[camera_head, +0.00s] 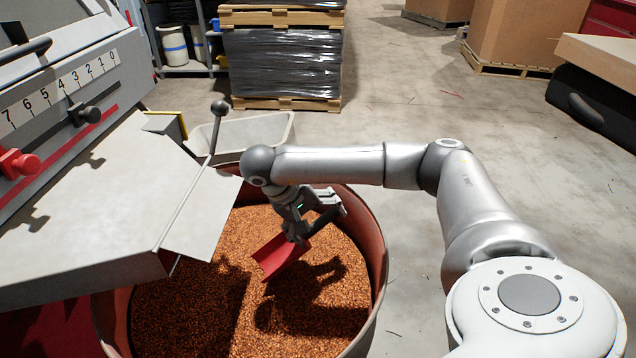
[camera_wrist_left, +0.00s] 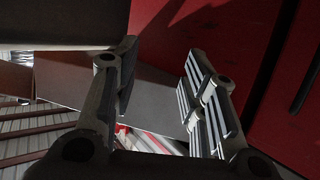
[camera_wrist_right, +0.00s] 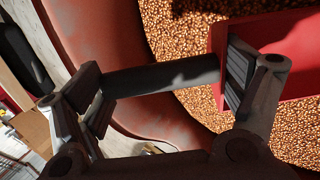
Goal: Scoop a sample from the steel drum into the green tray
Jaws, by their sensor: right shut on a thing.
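The steel drum (camera_head: 376,262) has a reddish-brown wall and holds copper-coloured granules (camera_head: 200,315). My right gripper (camera_head: 314,222) is over the drum, shut on the dark handle of a red scoop (camera_head: 281,257). The scoop tilts down to the left, close over the granules; its shadow lies on them. I cannot tell whether its lip touches them. In the right wrist view the handle (camera_wrist_right: 160,78) spans between the fingers, with the red scoop wall (camera_wrist_right: 290,50) at right. My left gripper (camera_wrist_left: 155,95) is open and empty in the left wrist view. No green tray shows.
A grey machine (camera_head: 110,205) with a numbered scale and a lever overhangs the drum's left side. A pale grey bin (camera_head: 262,130) stands behind the drum. A wrapped pallet load (camera_head: 283,62) is at the back. The floor right of the drum is mostly clear.

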